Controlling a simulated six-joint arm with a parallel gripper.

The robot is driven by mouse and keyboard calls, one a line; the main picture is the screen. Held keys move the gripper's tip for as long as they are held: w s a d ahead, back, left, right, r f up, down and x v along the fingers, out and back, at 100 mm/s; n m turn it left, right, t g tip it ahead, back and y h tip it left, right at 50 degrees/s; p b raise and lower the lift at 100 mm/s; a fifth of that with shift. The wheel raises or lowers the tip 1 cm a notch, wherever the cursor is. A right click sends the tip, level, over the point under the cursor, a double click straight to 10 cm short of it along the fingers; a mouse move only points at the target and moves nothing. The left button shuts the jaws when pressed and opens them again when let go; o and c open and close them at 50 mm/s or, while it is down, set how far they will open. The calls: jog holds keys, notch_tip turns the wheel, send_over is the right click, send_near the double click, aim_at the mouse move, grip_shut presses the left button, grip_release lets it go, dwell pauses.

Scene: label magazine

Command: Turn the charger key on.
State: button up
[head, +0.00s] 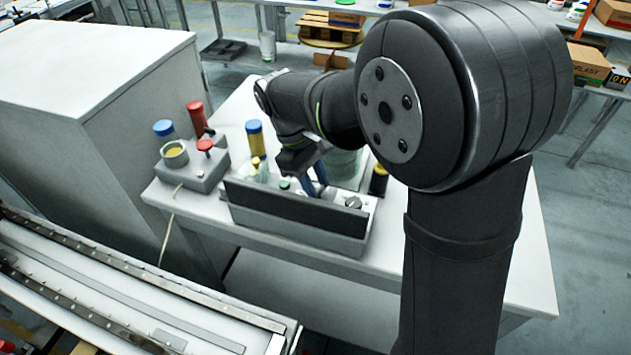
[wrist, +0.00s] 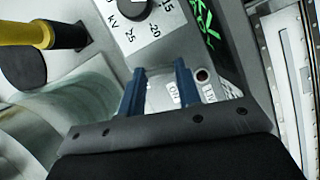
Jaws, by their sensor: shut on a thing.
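The charger box (head: 290,222) stands on the white table, with a dark front plate and a sloped grey panel that also shows in the wrist view (wrist: 115,45). My gripper (head: 318,190) reaches down onto this panel. In the wrist view its two blue fingers (wrist: 160,72) stand a little apart at the panel, shut on the charger key. The key itself is not clearly seen between the fingertips. White labels, one seeming to read OFF (wrist: 174,92), show between and beside the fingers. Which way the key points cannot be told.
A dial (head: 353,202) with a number scale sits on the same panel, also in the wrist view (wrist: 132,8). A small round red-dark part (wrist: 202,75) is right of the fingers. Red- and blue-capped containers stand on a grey block (head: 190,178).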

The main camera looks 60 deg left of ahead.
jog(key=m+g, duration=0.1)
jog(key=m, duration=0.1)
jog(key=m+g, duration=0.1)
jog(key=m, duration=0.4)
jog(key=shift+w+g, duration=0.3)
jog(key=shift+g, duration=0.1)
jog(key=m+g, duration=0.1)
jog(key=m, duration=0.3)
jog(key=shift+w, duration=0.15)
jog(key=shift+w+m+g+y, duration=0.15)
jog(key=shift+m+g, duration=0.3)
jog(key=shift+m, duration=0.6)
jog(key=shift+s+m+g+y, duration=0.1)
jog(key=shift+m+g+y, duration=0.25)
jog(key=shift+m, duration=0.7)
jog(key=o, duration=1)
jog(key=v, duration=1.7)
jog(key=shift+w+a+r, duration=0.1)
jog(key=shift+w+r, duration=0.05)
jog(key=shift+w, duration=0.15)
